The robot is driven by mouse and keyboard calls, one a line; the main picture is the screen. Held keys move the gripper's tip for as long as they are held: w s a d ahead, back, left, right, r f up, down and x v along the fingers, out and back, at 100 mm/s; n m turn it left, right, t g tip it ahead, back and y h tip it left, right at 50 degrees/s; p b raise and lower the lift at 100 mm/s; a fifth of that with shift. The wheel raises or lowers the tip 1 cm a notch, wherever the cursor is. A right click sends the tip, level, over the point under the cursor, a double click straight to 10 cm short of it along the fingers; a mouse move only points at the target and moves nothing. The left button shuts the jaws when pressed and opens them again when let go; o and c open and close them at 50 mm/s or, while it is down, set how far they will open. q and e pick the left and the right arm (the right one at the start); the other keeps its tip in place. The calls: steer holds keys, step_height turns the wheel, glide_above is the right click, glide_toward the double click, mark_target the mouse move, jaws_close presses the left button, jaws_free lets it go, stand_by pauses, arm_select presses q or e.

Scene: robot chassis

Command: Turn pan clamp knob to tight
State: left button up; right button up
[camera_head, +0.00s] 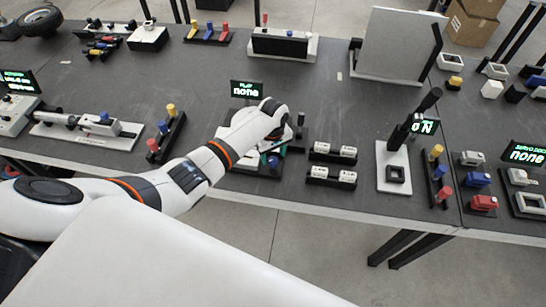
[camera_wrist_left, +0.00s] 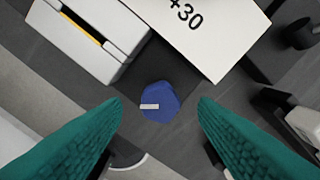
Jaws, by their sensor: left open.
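A blue many-sided knob (camera_wrist_left: 160,102) with a short white pointer mark shows in the left wrist view. It lies in the gap between the teal fingertips of my left gripper (camera_wrist_left: 160,118), with space on both sides. The fingers are open and hold nothing; I cannot tell how far above the knob they are. In the head view my left gripper (camera_head: 271,160) points down over a device at the table's front edge, and my wrist hides most of that device and the knob. My right gripper is not in view.
A white plate marked "+30" (camera_wrist_left: 205,30) and a grey-white block (camera_wrist_left: 88,38) stand close to the knob. A small display (camera_head: 246,90) reads "PLAY none" behind my wrist. White blocks in black holders (camera_head: 333,163) stand to the right, and colored pegs (camera_head: 167,132) to the left.

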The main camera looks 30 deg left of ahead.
mark_target(273, 162)
arm_select(q)
steer(key=shift+f, duration=1.4)
steer(key=c, duration=1)
